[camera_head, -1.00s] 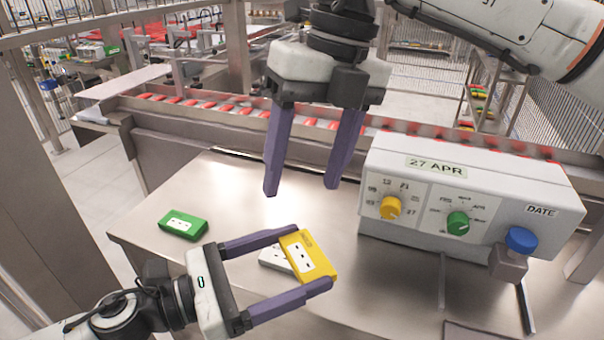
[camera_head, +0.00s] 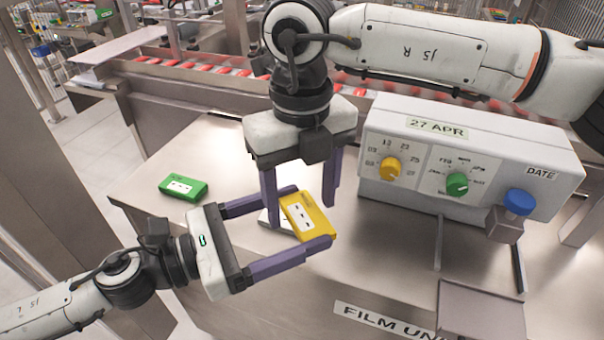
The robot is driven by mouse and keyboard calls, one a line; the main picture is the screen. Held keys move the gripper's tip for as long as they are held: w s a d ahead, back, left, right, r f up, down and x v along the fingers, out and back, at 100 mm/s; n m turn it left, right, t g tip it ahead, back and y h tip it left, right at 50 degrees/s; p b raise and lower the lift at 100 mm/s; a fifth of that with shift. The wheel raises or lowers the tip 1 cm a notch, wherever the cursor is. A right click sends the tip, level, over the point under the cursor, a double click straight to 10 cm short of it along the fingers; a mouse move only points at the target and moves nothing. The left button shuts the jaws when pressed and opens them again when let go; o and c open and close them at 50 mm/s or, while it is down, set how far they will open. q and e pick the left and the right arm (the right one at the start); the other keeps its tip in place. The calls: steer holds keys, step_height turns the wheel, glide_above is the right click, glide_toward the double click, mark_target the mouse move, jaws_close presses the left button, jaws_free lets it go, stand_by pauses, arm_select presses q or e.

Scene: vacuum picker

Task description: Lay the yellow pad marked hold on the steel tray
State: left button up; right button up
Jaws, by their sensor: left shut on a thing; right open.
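The yellow pad (camera_head: 308,216) is held tilted between the purple fingers of my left gripper (camera_head: 312,217), above the steel worktop. Its face has small dark marks; I cannot read a word on it. My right gripper (camera_head: 300,214) is open and points down from above. Its two fingers stand to the left and right of the yellow pad; I cannot tell whether they touch it. A white pad (camera_head: 268,218) shows partly behind the yellow one. A flat steel plate (camera_head: 482,312) at the lower right may be the steel tray.
A green pad (camera_head: 183,188) lies on the worktop (camera_head: 225,160) at the left. A grey date machine (camera_head: 475,150) with yellow and green knobs and a blue button (camera_head: 519,202) stands at the right. A conveyor with red items (camera_head: 200,66) runs behind.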

steer(key=shift+f, duration=0.45)
steer(key=c, duration=1.1)
arm_select(q)
steer(key=o, duration=1.4)
